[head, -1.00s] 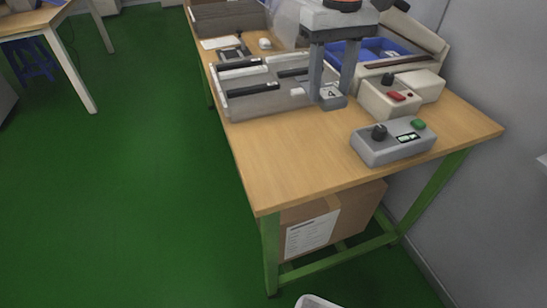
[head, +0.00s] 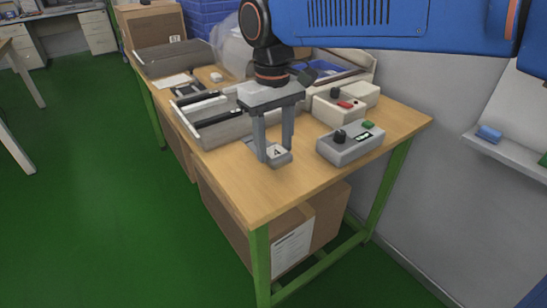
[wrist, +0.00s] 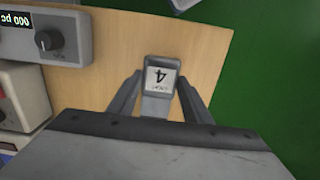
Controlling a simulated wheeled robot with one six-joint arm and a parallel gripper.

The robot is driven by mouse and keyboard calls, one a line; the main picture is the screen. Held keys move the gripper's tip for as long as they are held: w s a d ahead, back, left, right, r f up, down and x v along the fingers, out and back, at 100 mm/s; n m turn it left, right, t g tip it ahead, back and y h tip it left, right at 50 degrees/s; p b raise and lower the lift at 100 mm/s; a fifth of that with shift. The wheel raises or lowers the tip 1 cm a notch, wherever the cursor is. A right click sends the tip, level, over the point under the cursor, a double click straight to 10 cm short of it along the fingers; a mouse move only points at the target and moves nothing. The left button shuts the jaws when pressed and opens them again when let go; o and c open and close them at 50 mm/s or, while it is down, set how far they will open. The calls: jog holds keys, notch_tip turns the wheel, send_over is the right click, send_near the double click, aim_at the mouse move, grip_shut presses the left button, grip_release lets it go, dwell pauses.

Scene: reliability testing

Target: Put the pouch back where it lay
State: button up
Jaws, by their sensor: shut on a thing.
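My gripper (head: 274,149) points down over the worktable (head: 255,188), in front of the divided tray and left of the grey control box. It is shut on a small grey pouch (head: 280,157) with a white label reading 4. The wrist view shows the pouch (wrist: 159,84) between my two fingers (wrist: 157,92), its label upside down there. Bare wood surrounds it in that view. I cannot tell whether the pouch touches the tabletop or hangs just above it.
The grey control box (head: 350,144) with a black knob stands to the right, with a cream box (head: 338,107) behind it. The divided grey tray (head: 210,132) holds black items. The front of the table is clear. A cardboard box (head: 316,229) is below.

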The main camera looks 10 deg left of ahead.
aim_at(274, 150)
jog(key=shift+f, duration=1.95)
jog(key=shift+f, duration=0.1)
jog(key=o, duration=1.1)
jog(key=shift+o, duration=0.2)
notch_tip(274, 150, up, 12)
jog(key=shift+w+a, duration=0.15)
